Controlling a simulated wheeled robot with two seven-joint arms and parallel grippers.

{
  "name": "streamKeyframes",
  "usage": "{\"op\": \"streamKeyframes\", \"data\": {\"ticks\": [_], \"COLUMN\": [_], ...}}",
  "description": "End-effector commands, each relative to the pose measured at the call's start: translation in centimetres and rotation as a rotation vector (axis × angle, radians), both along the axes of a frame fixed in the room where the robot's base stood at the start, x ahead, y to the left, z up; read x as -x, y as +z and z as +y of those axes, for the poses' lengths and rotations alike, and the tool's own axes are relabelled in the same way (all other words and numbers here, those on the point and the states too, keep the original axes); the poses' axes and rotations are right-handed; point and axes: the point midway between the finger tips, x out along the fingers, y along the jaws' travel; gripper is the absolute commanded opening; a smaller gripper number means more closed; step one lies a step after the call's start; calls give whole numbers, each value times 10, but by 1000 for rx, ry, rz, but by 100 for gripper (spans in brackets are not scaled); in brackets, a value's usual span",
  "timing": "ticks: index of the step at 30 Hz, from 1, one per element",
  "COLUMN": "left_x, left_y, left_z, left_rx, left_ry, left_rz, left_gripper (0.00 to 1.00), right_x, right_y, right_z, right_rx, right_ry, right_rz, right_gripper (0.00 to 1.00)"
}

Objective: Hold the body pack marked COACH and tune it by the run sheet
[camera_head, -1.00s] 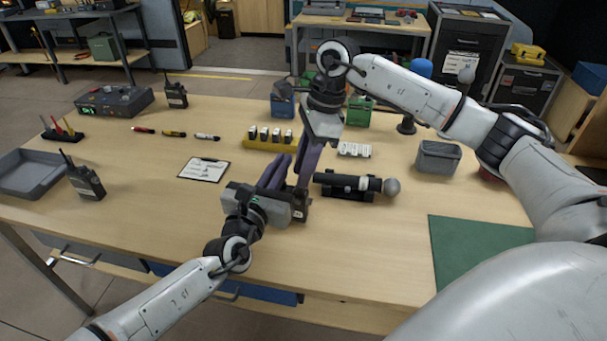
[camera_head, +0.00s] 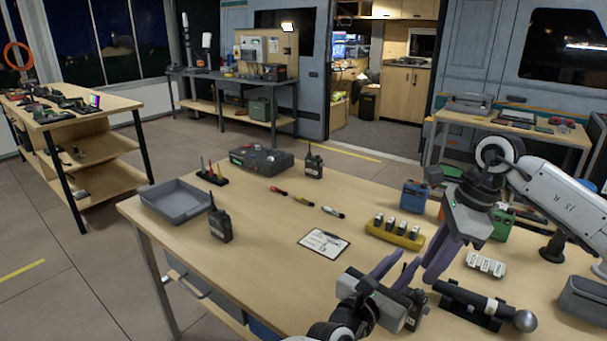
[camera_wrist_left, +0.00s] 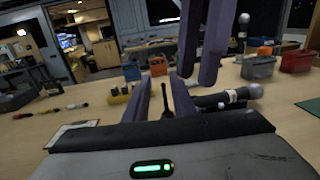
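My left gripper (camera_head: 398,266) is low in the head view, its purple fingers apart and empty. In the left wrist view its fingers (camera_wrist_left: 163,98) frame a small black pack with an antenna (camera_wrist_left: 168,113), which stands beyond them. That pack (camera_head: 413,312) also shows beside the left gripper in the head view, partly hidden. My right gripper (camera_head: 434,272) points down close by, fingers apart, with nothing seen between them. Other black packs with antennas stand at the table's left (camera_head: 221,226) and back (camera_head: 314,167). No COACH marking is readable. A clipboard sheet (camera_head: 324,242) lies mid-table, its text too small.
A grey tray (camera_head: 178,212), a control box (camera_head: 262,158), several markers (camera_head: 304,203) and a yellow battery holder (camera_head: 395,237) are on the table. A microphone on a black stand (camera_head: 470,302) lies close to the right gripper. The table's left front (camera_head: 270,265) is clear.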

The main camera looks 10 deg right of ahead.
Motion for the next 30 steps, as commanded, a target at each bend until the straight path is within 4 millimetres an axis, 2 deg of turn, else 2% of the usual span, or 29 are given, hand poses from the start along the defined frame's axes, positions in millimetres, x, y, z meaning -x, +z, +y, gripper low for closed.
{"op": "streamKeyframes", "data": {"ticks": [8,14,30], "left_x": [7,15,57], "left_y": [1,0,-1], "left_z": [-5,4,78], "left_rx": [2,5,-1], "left_ry": [-15,-17,-4], "left_rz": [1,7,3], "left_gripper": [26,26,26], "right_x": [-2,-2,-1], "right_y": [1,1,1], "right_z": [3,3,1], "right_rx": [-5,-6,-3], "right_ry": [3,3,1], "right_rz": [-7,-10,-6], "right_gripper": [26,26,26]}}
